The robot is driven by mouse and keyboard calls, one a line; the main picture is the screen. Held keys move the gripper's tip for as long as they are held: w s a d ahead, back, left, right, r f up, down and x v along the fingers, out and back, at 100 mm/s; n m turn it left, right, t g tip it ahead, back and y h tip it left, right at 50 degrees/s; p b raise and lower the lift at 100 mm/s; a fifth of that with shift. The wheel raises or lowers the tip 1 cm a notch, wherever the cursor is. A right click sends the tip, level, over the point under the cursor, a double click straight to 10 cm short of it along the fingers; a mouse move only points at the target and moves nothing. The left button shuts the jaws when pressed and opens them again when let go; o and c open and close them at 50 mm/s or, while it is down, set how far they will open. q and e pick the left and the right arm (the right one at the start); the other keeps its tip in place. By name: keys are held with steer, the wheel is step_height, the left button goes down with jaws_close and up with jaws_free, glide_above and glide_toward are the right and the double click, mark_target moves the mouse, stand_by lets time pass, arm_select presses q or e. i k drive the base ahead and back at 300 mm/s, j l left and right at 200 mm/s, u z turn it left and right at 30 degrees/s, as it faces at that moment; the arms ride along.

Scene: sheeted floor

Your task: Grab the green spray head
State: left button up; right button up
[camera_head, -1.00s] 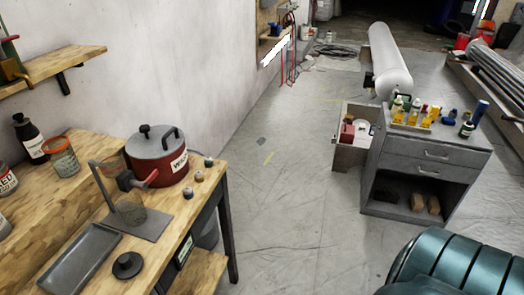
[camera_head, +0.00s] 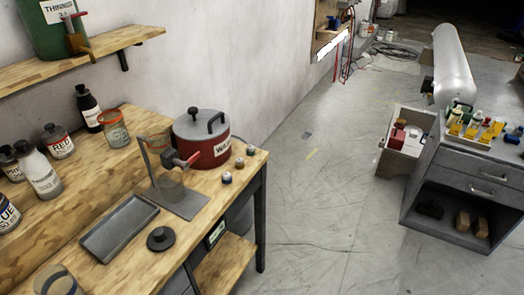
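I cannot pick out a green spray head for certain. Several small bottles and yellow items (camera_head: 472,129) stand on top of the grey drawer cabinet (camera_head: 468,166) at the right, with some green among them, too small to tell apart. A large green can (camera_head: 50,30) labelled as thinner, with a red and brass tap, stands on the wall shelf at the upper left. Neither of my grippers shows in the head view.
A wooden workbench (camera_head: 110,190) fills the left, holding a red pot (camera_head: 201,145), a grey tray (camera_head: 118,228), jars and bottles. An open box (camera_head: 402,141) stands beside the cabinet. A white cylinder (camera_head: 453,62) lies behind it. The floor between (camera_head: 330,210) is clear.

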mark_target(251, 151)
steer(key=i+l, duration=0.15)
steer(key=l, duration=0.3)
steer(key=i+l+u, duration=0.1)
steer(key=l, duration=0.35)
steer(key=i+l, duration=0.2)
steer(key=l, duration=0.25)
steer(key=i+l+u, duration=0.1)
steer(key=l, duration=0.35)
steer(key=i+l, duration=0.15)
steer(key=l, duration=0.3)
steer(key=i+l+u, duration=0.1)
steer(key=l, duration=0.35)
